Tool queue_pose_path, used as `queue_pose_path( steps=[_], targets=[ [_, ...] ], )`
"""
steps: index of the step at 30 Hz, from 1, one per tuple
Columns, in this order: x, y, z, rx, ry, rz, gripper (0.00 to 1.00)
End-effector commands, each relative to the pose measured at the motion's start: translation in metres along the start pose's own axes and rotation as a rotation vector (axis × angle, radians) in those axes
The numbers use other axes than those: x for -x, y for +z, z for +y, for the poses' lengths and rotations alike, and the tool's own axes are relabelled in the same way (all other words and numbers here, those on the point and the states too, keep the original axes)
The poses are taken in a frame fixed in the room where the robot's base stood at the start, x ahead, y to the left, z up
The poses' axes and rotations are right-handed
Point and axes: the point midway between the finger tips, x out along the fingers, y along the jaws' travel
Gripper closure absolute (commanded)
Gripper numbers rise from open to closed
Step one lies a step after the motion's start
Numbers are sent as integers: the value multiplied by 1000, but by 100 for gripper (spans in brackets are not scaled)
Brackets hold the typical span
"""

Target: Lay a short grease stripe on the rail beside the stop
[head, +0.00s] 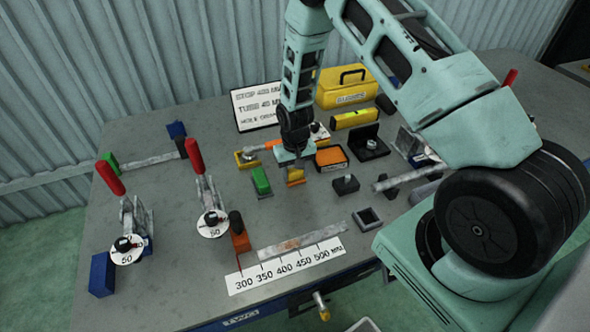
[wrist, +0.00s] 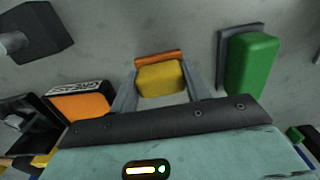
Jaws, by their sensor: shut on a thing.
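My gripper (head: 295,163) is shut on a yellow block with an orange strip (wrist: 160,78), perhaps a grease applicator. In the head view this block (head: 295,175) is at the fingertips, over the bench middle; whether it touches the bench is unclear. In the wrist view the fingers flank it. A worn metal strip with rust patches (head: 305,242), probably the rail, lies at the front behind a millimetre scale. An orange piece with a black knob (head: 241,243), perhaps the stop, stands at its left end, near the 300 mark. No grease stripe is discernible on the strip.
A green block (head: 261,181) stands left of my gripper, an orange-black box (head: 330,158) right. A black knobbed block (head: 345,184) and a square dark ring (head: 368,218) stand further right. Two red-handled clamps (head: 208,205) stand left. Bench between gripper and strip looks clear.

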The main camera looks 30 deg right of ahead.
Motion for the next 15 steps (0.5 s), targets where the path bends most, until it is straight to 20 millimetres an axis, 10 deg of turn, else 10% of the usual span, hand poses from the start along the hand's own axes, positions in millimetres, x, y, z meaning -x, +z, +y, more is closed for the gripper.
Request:
queue_pose_path(
  steps=[12,13,15],
  targets=[
    [-7,0,0,0,0,1,78],
    [-6,0,0,0,0,1,47],
    [-5,0,0,0,0,1,31]
  ],
)
